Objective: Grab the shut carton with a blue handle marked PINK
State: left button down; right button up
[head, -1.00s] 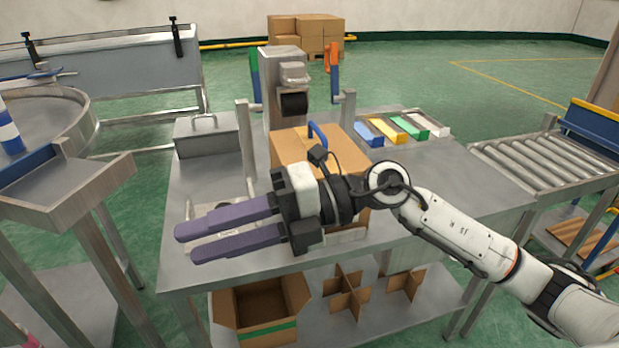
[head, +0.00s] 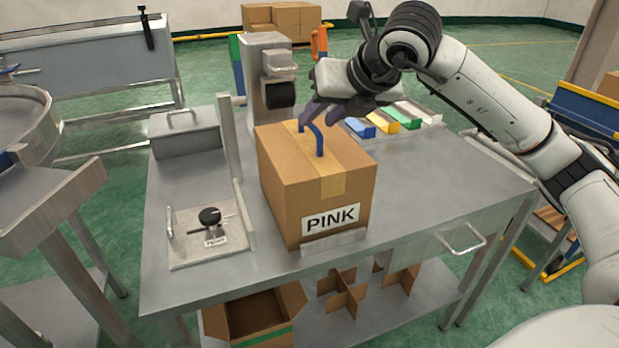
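The shut carton (head: 282,200) is brown with tan tape and a white label reading PINK on its front. It stands upright on the metal table. A blue handle (head: 319,143) arches up from its top. My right gripper (head: 319,120) is just above the carton top, behind and above the handle, its purple fingers pointing down. The fingers look apart, with nothing visibly held. The white gripper body hides part of the fingers, and I cannot tell whether they touch the handle. My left gripper is not in view.
A small fixture with a black knob (head: 209,215) and a metal box (head: 186,135) are left of the carton. A machine post (head: 268,75) stands behind it. Coloured blocks (head: 380,120) lie behind right. An open carton (head: 257,315) is on the lower shelf. The tabletop right of the carton is clear.

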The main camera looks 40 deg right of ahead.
aim_at(310, 125)
jog(key=x, duration=0.5)
jog(key=shift+w+a, duration=0.15)
grip_shut()
dwell(1.1)
jog(key=shift+w+r, duration=0.1)
jog(key=shift+r, duration=0.25)
